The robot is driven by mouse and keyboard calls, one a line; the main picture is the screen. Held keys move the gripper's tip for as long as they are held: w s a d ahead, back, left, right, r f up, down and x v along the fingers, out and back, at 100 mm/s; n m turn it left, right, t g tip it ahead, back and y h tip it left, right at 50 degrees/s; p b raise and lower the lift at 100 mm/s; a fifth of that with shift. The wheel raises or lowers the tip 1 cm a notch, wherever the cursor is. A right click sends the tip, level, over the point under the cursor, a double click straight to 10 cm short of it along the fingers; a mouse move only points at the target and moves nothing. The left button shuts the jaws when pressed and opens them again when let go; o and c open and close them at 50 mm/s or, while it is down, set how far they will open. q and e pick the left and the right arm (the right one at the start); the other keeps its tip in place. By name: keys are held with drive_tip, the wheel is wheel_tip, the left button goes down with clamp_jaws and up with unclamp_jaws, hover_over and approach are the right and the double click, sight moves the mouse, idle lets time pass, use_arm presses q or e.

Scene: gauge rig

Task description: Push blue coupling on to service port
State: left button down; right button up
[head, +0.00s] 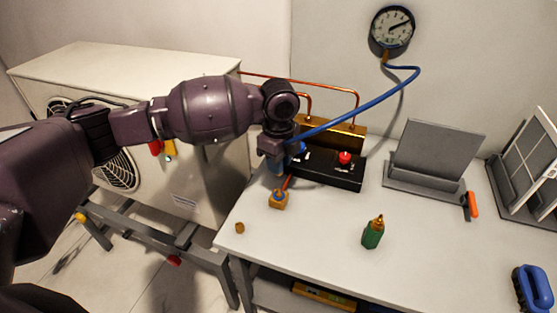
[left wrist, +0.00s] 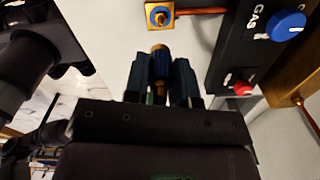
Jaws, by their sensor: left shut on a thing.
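My left gripper (head: 277,170) is shut on the blue coupling, at the end of the blue hose (head: 365,104) from the gauge. In the left wrist view the coupling (left wrist: 160,58), with a brass end, sits between the fingers of the left gripper (left wrist: 161,72). The service port (head: 278,200) is a small brass block with a blue ring on the table, just below the gripper in the head view. In the left wrist view the port (left wrist: 158,15) is ahead of the coupling, with a visible gap in the picture. My right gripper is not in view.
A black manifold (head: 335,175) with blue and red knobs stands behind the port. A small brass cap (head: 240,228) and a green bottle (head: 373,232) are on the table (head: 320,270). The round gauge (head: 392,29) hangs on the wall. A blue brush (head: 533,288) lies at right.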

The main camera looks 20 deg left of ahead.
use_arm(q)
drive_tip(key=shift+r, duration=0.1)
idle(0.4)
drive_tip(key=shift+r+p, duration=0.1)
drive_tip(key=shift+p, duration=0.4)
drive_tip(key=shift+f+b, duration=0.3)
drive_tip(key=shift+f, duration=0.5)
wheel_tip(320, 180, down, 2)
drive_tip(key=shift+f, duration=0.1)
drive_tip(key=shift+f+b, duration=0.35)
drive_tip(key=shift+f, duration=0.55)
drive_tip(key=shift+r, duration=0.1)
drive_tip(key=shift+p, duration=0.35)
